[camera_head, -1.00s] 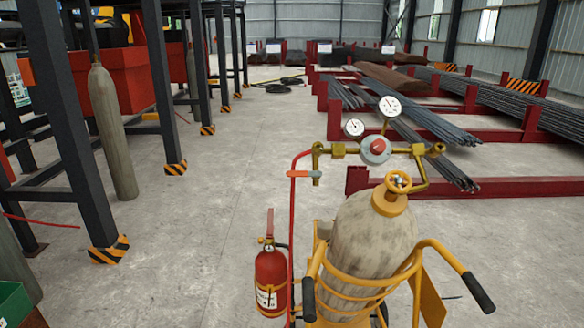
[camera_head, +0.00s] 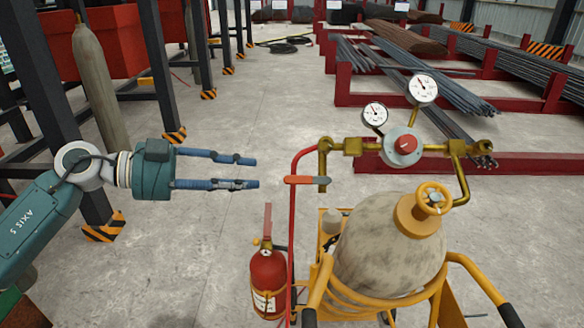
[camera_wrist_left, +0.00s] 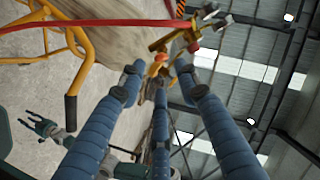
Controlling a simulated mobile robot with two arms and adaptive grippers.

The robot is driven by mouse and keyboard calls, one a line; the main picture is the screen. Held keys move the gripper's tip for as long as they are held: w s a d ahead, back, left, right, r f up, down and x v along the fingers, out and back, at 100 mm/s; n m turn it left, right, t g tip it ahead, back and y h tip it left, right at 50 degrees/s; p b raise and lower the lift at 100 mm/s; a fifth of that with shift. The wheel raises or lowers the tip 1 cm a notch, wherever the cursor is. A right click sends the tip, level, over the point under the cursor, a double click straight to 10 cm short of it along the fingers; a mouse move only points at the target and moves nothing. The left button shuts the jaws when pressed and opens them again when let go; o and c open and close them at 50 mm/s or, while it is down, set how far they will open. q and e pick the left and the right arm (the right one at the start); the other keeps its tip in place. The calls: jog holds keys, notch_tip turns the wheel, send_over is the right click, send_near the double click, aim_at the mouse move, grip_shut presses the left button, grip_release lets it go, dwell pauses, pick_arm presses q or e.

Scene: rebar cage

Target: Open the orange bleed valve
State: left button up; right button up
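The orange bleed valve lever (camera_head: 303,180) lies level on the brass fitting at the left end of the regulator, where the red hose joins. My left gripper (camera_head: 257,172) comes in from the left with its blue fingers spread open and empty. Its fingertips point at the lever and stop a short gap to its left. In the left wrist view the open fingers (camera_wrist_left: 160,75) reach toward a small orange part (camera_wrist_left: 159,57), probably the lever seen end-on. A small teal gripper-like shape (camera_wrist_left: 42,127) at the lower left there may be my right gripper; its fingers are too small to judge.
The gas cylinder (camera_head: 385,250) stands in a yellow cart (camera_head: 462,262) below the regulator (camera_head: 403,148) with its two gauges. A red hose (camera_head: 292,225) hangs beside a fire extinguisher (camera_head: 268,282). Dark posts stand at left.

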aim_at(296, 179)
pick_arm(q)
jog(key=p+x, duration=0.1)
jog(key=x, duration=0.1)
jog(key=p+x, duration=0.1)
jog(key=x, duration=0.2)
jog(key=p+x, duration=0.1)
jog(key=x, duration=0.2)
jog(key=shift+s+d+r, duration=0.25)
jog(key=shift+d, duration=0.2)
jog(key=shift+p+x, duration=0.4)
jog(key=shift+x, duration=0.35)
jog(key=shift+f, duration=0.15)
grip_shut()
pick_arm(e)
jog(key=s+r, duration=0.3)
jog(key=s, duration=0.2)
jog(key=shift+r+g, duration=0.3)
jog(key=shift+r, duration=0.05)
